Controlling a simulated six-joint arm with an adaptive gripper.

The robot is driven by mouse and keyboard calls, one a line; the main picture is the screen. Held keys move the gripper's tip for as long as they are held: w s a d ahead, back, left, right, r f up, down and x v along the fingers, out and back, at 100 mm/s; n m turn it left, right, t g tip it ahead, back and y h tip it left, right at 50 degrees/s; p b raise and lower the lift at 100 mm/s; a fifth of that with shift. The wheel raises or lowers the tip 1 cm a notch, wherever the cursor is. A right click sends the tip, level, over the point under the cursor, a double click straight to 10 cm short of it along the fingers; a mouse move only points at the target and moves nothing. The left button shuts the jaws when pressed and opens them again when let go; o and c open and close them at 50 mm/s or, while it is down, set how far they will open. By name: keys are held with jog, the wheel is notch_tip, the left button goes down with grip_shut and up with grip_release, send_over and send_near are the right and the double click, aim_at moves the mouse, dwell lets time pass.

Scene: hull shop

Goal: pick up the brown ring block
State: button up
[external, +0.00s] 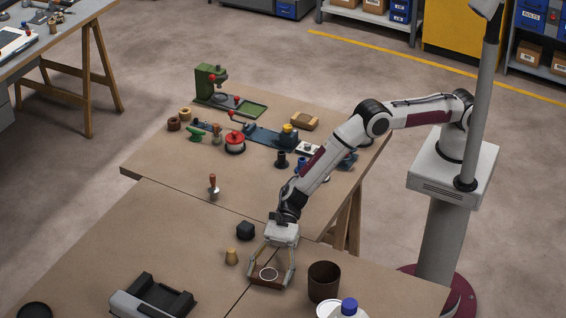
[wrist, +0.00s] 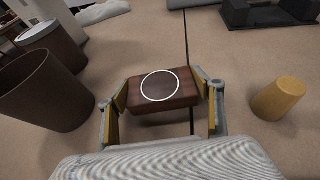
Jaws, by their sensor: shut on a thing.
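The brown ring block (wrist: 172,87) is a flat brown block with a white ring on its top. It also shows in the external view (external: 259,281) near the front of the table. My gripper (wrist: 162,108) is shut on the block, with one finger against each side. In the external view my gripper (external: 271,272) points down at the block from above. In the wrist view a dark patch lies under the block's near edge; I cannot tell for sure whether the block is clear of the table.
A dark brown cup (external: 324,282) stands close to the right of the block.

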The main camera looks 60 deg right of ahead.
aim_at(269, 274)
jog(key=shift+r, duration=4.85)
